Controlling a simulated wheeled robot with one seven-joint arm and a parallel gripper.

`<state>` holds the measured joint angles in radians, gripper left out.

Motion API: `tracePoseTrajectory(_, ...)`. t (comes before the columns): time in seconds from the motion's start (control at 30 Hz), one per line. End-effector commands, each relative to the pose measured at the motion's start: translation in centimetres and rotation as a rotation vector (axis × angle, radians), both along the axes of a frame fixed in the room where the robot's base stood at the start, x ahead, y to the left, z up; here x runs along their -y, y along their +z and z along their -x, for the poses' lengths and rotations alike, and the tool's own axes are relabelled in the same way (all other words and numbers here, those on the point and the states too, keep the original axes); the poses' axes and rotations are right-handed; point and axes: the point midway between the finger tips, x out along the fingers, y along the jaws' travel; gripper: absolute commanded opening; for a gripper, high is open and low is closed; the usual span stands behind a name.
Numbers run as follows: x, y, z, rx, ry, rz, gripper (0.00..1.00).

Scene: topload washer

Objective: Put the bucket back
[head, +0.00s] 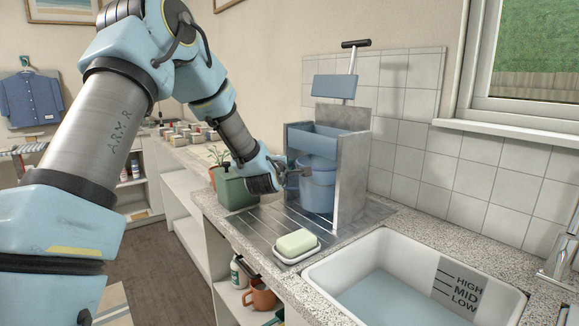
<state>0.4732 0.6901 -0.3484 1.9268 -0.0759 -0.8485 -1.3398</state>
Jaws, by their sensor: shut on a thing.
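A blue bucket (318,188) stands upright inside a grey metal stand (352,180) on the ribbed draining board (278,224). The stand has side walls and a blue panel (327,140) above the bucket. My gripper (296,175) reaches in from the left and is shut at the bucket's left side, near its rim. The fingertips are small and partly hidden, so I cannot tell whether they hold the rim or a handle. I cannot clearly see whether the bucket's base touches the board.
A soap bar (297,242) on a white dish lies in front of the stand. A white sink (400,285) with water is at the right front. A green container (235,190) and a potted plant (216,157) stand left, close to my gripper. A long-handled tool (350,75) rises behind the stand.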

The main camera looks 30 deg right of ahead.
Motion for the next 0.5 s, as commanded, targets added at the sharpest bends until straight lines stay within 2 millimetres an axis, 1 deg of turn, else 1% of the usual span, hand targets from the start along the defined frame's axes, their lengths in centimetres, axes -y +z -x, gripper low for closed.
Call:
tracePoseTrajectory(0.13, 0.1, -1.0, 0.0, 0.002, 0.0, 0.003, 0.0)
tracePoseTrajectory(0.5, 0.0, -1.5, 0.0, 0.003, 0.0, 0.004, 0.0)
